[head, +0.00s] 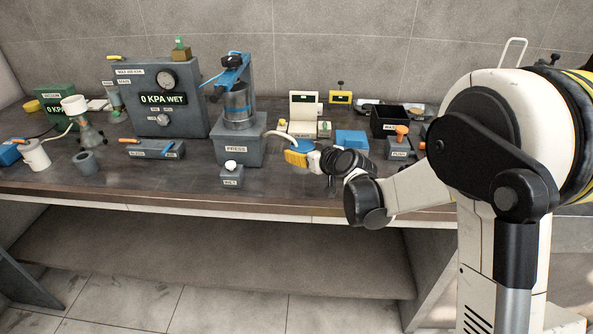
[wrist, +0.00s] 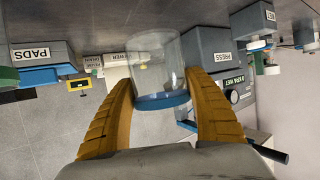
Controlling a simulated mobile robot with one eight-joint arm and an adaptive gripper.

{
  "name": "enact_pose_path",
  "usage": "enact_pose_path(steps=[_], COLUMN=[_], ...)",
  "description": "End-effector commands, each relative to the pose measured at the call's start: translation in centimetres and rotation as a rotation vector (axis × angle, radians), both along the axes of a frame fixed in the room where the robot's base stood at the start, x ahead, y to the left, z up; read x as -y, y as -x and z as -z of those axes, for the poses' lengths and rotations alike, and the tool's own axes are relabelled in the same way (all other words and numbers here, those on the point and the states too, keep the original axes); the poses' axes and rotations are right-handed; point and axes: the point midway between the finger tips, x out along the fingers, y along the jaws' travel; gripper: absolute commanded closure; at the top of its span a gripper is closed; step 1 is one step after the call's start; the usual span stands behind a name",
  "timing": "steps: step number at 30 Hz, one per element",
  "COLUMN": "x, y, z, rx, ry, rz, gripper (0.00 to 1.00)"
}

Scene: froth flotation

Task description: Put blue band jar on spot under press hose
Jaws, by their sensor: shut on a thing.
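My gripper (head: 299,156) has yellow fingers and is just right of the press (head: 239,150), above the bench. In the wrist view my gripper (wrist: 160,82) is shut on a clear jar (wrist: 157,62) with a blue band (wrist: 162,102). The jar looks empty and sits between the two fingertips. In the head view only a blue part of the jar (head: 303,145) shows, behind the fingers. A pale press hose (head: 280,135) curves out from the press towards the jar. The spot under the hose cannot be made out; gripper and jar cover that area.
A small grey box with a white knob (head: 231,175) stands in front of the press. Behind the gripper are a cream box (head: 304,108), a blue pad (head: 351,139) and a black bin (head: 388,121). The front bench strip (head: 300,195) below the gripper is clear.

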Motion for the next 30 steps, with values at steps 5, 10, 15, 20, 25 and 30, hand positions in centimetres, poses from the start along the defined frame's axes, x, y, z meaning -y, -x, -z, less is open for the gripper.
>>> enact_pose_path(steps=[5,10,15,20,25,30], x=[-1.4,-1.5,-1.5,-1.5,-1.4,-1.4], y=[-0.7,-0.8,-0.8,-0.7,-0.7,-0.7], z=[1.0,2.9,5.1,5.0,5.3,5.3], rx=[0.0,0.0,0.0,0.0,0.0,0.0], ry=[0.0,0.0,0.0,0.0,0.0,0.0], rz=[0.0,0.0,0.0,0.0,0.0,0.0], gripper=[0.74,0.74,0.74,0.74,0.74,0.16])
